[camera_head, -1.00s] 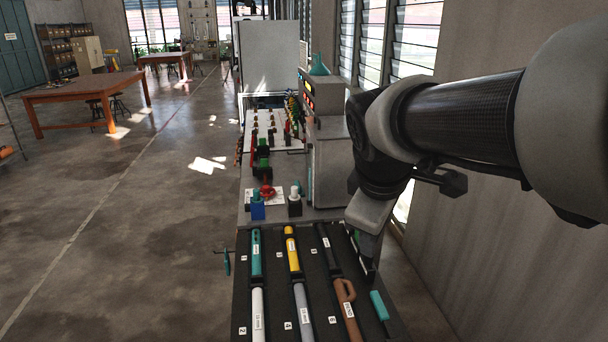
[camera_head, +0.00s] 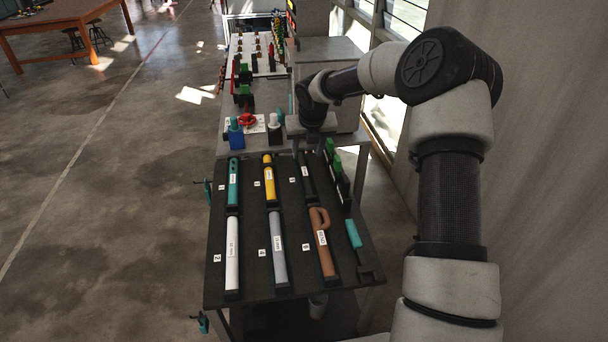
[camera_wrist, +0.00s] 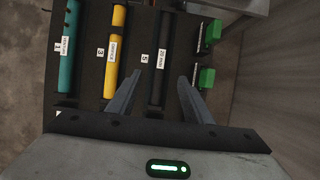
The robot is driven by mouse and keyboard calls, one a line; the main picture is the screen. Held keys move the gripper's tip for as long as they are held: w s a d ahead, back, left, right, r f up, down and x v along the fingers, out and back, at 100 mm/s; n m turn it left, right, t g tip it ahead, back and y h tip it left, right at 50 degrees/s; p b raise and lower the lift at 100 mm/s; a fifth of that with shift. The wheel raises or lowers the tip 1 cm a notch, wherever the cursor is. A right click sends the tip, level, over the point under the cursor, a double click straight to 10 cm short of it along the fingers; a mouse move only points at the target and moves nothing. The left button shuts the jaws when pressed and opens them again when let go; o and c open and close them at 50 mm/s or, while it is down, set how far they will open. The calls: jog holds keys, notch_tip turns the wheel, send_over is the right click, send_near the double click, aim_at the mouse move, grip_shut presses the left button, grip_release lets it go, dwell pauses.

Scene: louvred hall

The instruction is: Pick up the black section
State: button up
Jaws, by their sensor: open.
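The black section (camera_head: 307,184) lies lengthwise in the back row of the dark tray (camera_head: 252,268), to the right of the yellow section. It also shows in the wrist view (camera_wrist: 161,50), with a white label on it and a number 5 tag beside it. My gripper (camera_head: 312,138) is over the far end of the black section and hides part of that end. In the wrist view my gripper (camera_wrist: 160,76) is open and empty, with one finger on each side of the black section in the picture. I cannot tell its exact height.
A teal section (camera_head: 233,184) and a yellow section (camera_head: 269,183) lie to the left. White (camera_head: 232,255), grey (camera_head: 278,250) and brown (camera_head: 321,245) sections lie in front. Green clamps (camera_wrist: 207,78) stand close on the right.

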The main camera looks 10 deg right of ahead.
aim_at(305, 172)
jog(key=p+x, duration=0.1)
jog(key=x, duration=1.3)
jog(key=shift+d, duration=0.1)
jog(key=shift+r, duration=0.1)
grip_shut()
